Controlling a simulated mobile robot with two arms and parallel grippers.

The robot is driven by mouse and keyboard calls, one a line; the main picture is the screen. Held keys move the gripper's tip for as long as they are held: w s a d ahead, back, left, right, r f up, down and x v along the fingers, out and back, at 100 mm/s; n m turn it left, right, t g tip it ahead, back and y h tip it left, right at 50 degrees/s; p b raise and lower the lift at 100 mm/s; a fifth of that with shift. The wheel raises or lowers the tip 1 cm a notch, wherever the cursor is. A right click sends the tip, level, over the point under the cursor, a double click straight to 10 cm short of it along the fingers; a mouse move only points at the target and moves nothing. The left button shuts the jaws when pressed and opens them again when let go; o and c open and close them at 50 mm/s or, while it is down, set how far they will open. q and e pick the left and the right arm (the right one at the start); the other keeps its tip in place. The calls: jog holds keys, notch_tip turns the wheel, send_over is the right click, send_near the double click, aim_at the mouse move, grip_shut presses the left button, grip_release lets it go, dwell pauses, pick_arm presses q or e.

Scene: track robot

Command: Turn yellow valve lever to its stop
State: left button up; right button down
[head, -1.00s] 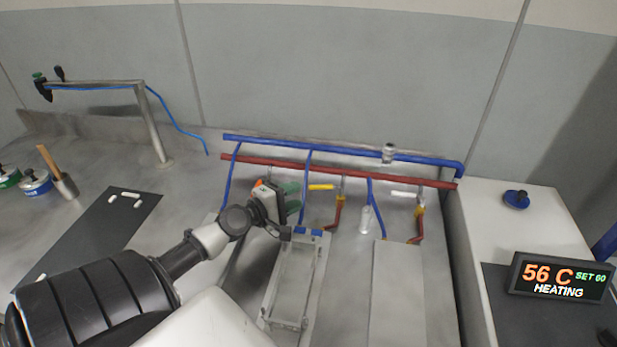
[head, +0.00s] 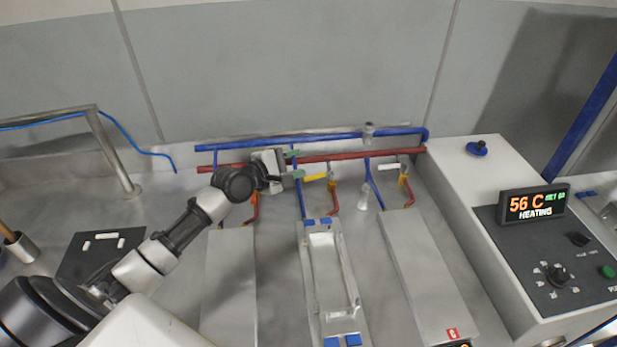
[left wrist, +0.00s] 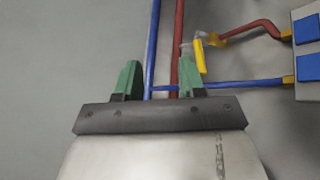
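The yellow valve lever (head: 315,177) sits on the middle valve in front of the red pipe, lying roughly sideways in the head view. My left gripper (head: 297,164) is just left of the lever, its green fingertips pointing right. In the left wrist view the gripper (left wrist: 158,80) is open with nothing held; the blue and red pipes show beyond the fingers. The yellow lever (left wrist: 199,55) is there just past and right of the right finger, outside the gap. Whether it touches cannot be told. My right gripper is in neither view.
A blue pipe (head: 330,139) and a red pipe (head: 340,157) run along the back. A white lever (head: 388,167) is on the valve to the right. A metal-framed trough (head: 325,270) lies below. A heater display (head: 535,204) stands at right.

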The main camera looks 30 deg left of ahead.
pick_arm(q)
jog(key=b, duration=0.3)
send_near(311, 179)
jog(key=x, duration=0.4)
jog(key=shift+w, duration=0.15)
jog(key=x, duration=0.7)
jog(key=shift+w+d+f, duration=0.1)
jog(key=shift+w, duration=0.1)
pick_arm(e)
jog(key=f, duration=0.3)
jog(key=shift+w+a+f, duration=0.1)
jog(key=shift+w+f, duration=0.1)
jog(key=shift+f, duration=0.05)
pick_arm(q)
grip_shut()
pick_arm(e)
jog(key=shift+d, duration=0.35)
